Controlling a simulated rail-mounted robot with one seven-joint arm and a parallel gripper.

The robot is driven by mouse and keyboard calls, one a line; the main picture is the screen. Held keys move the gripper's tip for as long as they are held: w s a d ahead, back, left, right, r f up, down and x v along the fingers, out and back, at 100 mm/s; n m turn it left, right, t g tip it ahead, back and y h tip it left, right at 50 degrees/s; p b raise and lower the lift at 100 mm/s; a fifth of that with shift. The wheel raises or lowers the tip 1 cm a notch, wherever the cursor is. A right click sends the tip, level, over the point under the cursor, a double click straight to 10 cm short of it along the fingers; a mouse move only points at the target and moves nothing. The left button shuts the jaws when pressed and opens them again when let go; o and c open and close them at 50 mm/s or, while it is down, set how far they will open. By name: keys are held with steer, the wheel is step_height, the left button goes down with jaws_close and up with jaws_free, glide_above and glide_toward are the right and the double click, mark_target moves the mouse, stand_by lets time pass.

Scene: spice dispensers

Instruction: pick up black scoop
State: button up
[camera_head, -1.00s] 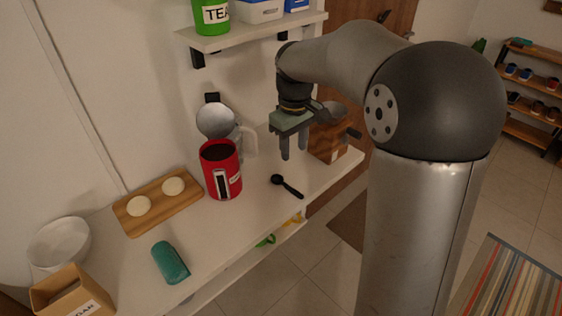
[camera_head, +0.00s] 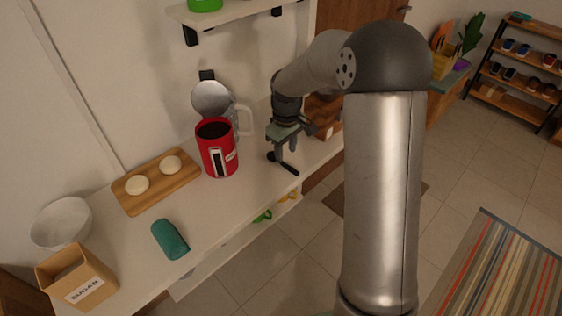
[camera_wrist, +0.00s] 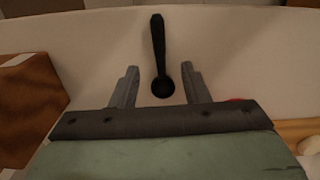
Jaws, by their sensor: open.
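The black scoop (camera_head: 285,164) lies on the white counter, to the right of the red canister. In the wrist view the scoop (camera_wrist: 158,48) has its round bowl near the space between the fingertips, and its handle points away toward the counter's edge. My gripper (camera_head: 285,148) is directly over the bowl end, low above the counter. In the wrist view my gripper (camera_wrist: 160,70) is open, with one finger on each side of the bowl and nothing held. In the head view the fingers partly cover the bowl. I cannot tell the exact height of the fingertips.
The red canister (camera_head: 222,160) and a glass jug (camera_head: 243,120) stand left of my gripper. A brown wooden box (camera_head: 326,118) stands close on the right. A board with buns (camera_head: 185,178), a teal cylinder (camera_head: 170,240), a bowl (camera_head: 62,222) and a sugar box (camera_head: 78,278) are farther left.

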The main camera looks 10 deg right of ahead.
mark_target(286, 164)
steer(key=shift+f+p, duration=0.45)
steer(key=shift+f, duration=1.9)
jaws_close()
steer(key=shift+r, duration=0.1)
steer(key=shift+r, duration=0.55)
steer(key=r, duration=0.2)
steer(key=shift+s+d+r+b, duration=0.1)
steer(key=shift+s+r+b, duration=0.2)
steer(key=s+d+r+b, duration=0.1)
steer(key=s+r+b, duration=0.1)
steer(key=s+r, duration=0.7)
steer(key=s, duration=0.4)
steer(key=shift+s, duration=0.2)
